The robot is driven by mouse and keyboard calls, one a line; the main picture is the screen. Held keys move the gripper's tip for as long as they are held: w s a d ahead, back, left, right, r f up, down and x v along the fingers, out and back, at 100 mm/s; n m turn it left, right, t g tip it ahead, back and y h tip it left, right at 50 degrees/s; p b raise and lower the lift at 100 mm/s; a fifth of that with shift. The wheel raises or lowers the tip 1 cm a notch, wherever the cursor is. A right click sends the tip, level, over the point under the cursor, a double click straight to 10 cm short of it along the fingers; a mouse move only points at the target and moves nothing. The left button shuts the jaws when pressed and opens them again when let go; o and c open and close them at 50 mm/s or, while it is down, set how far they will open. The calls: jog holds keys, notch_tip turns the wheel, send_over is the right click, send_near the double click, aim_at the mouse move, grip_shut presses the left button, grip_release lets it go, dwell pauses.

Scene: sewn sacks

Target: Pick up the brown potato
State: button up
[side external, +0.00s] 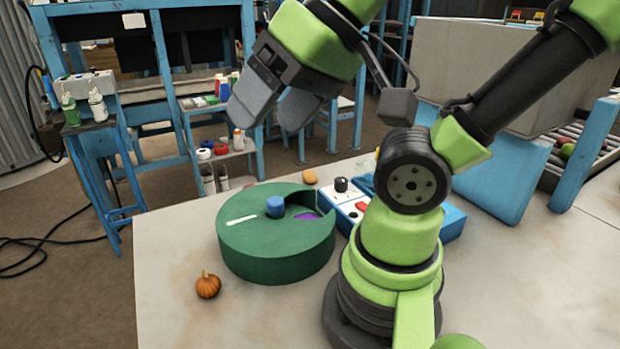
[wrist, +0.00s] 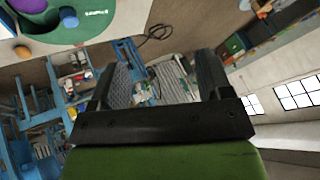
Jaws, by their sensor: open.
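The brown potato (side external: 310,177) is a small tan, rounded lump on the pale table, just behind the green drum in the side view. It seems to be the tan lump (wrist: 22,52) at the left of the wrist view. My gripper (side external: 277,106) is raised above and behind the drum, well clear of the table, with its two grey fingers apart. In the wrist view my gripper (wrist: 163,64) has nothing between its fingers but distant background. The potato is apart from the gripper.
The green drum (side external: 262,258) with a blue knob (side external: 275,206) stands on the table (side external: 180,325). A small orange pumpkin (side external: 208,285) lies at its front left. A blue-edged panel (side external: 352,205) with a black knob is right of the potato.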

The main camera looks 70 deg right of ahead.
jog(key=w+d+m+g+h, duration=0.2)
jog(key=w+d, duration=0.8)
jog(key=w, duration=0.1)
jog(key=w+d+f+m+g+h, duration=0.1)
jog(key=w+d+f, duration=0.1)
jog(key=d, duration=0.4)
jog(key=w+d+f+g, duration=0.1)
jog(key=w+d+f, duration=0.1)
jog(key=d, duration=0.4)
jog(key=s+d+f+g, duration=0.1)
jog(key=s+d+f, duration=0.1)
jog(key=d+f, duration=0.3)
jog(key=s+d+f+m+g, duration=0.1)
jog(key=s+d+f, duration=0.1)
jog(key=d+f, duration=0.4)
jog(key=s+d+f+m+g+y, duration=0.1)
jog(key=s+d+f, duration=0.1)
jog(key=d+f, duration=0.3)
jog(key=shift+s+d+f, duration=0.35)
jog(key=shift+d, duration=0.05)
send_over(310, 171)
notch_tip(310, 171, down, 4)
jog(key=shift+f, duration=3)
jog(key=c, duration=1)
